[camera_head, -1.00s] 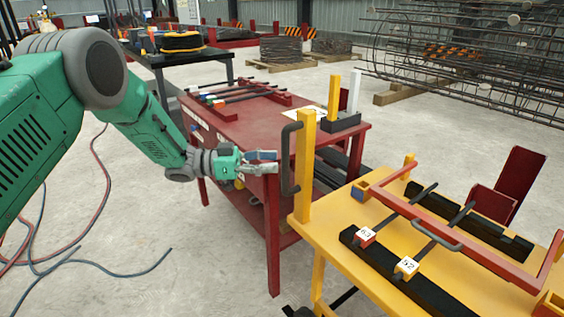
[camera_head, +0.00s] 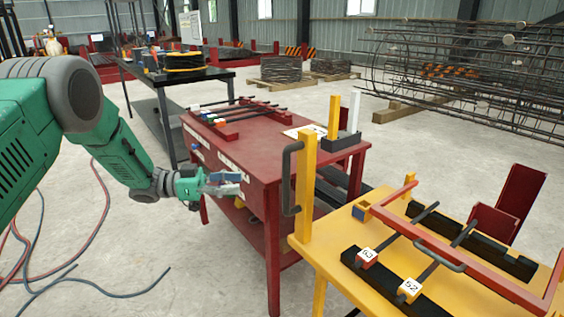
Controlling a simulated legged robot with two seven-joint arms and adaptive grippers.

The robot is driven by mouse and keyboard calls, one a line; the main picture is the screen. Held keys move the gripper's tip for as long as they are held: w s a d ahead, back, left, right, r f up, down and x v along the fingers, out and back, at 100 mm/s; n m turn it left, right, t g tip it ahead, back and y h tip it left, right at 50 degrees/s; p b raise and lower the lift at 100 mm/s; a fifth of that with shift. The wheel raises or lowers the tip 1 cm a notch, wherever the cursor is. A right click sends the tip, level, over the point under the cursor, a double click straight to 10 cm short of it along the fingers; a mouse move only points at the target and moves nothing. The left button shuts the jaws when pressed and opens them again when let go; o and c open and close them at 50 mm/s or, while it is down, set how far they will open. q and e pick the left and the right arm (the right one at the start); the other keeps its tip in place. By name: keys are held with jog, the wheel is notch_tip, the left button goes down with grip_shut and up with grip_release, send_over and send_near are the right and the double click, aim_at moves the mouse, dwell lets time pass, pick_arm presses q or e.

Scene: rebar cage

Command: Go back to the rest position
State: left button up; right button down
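My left gripper (camera_head: 228,184) is at the end of the green arm coming in from the left. It hangs in front of the red table (camera_head: 240,155), to the left of the yellow post with its dark handle. Its two fingers look apart with nothing seen between them. My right gripper is not in the picture.
A yellow table (camera_head: 330,240) at the right carries a red frame (camera_head: 450,258), dark bars and tagged blocks. A yellow post (camera_head: 306,185) with a dark handle (camera_head: 288,180) stands at its corner. Cables (camera_head: 90,285) lie on the floor at left. A rebar cage (camera_head: 460,70) lies behind.

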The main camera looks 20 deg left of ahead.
pick_arm(q)
jog(key=shift+f, duration=0.1)
jog(key=s+d+f+n+t+y+p, duration=0.1)
jog(key=d+f+n+t+y, duration=0.1)
jog(key=d+f+n+y, duration=0.3)
jog(key=s+f+n+t+y+p, duration=0.1)
jog(key=s+f+n+t, duration=0.15)
jog(key=f, duration=0.35)
jog(key=s+f+n+g+y+p, duration=0.15)
jog(key=s+f+n+y, duration=0.3)
jog(key=s+f, duration=0.45)
jog(key=s+a+f+g+y, duration=0.1)
jog(key=s+g+y, duration=0.1)
jog(key=s, duration=0.7)
jog(key=s+a+f+g+y+p, duration=0.1)
jog(key=s+g, duration=0.3)
jog(key=s, duration=0.5)
jog(key=s+f+n+g+y, duration=0.1)
jog(key=s+f+g+y, duration=0.1)
jog(key=s, duration=0.7)
jog(key=shift+s+a+g+y, duration=0.15)
jog(key=shift+a+g+y, duration=0.25)
jog(key=shift+y, duration=0.25)
jog(key=shift+p, duration=0.3)
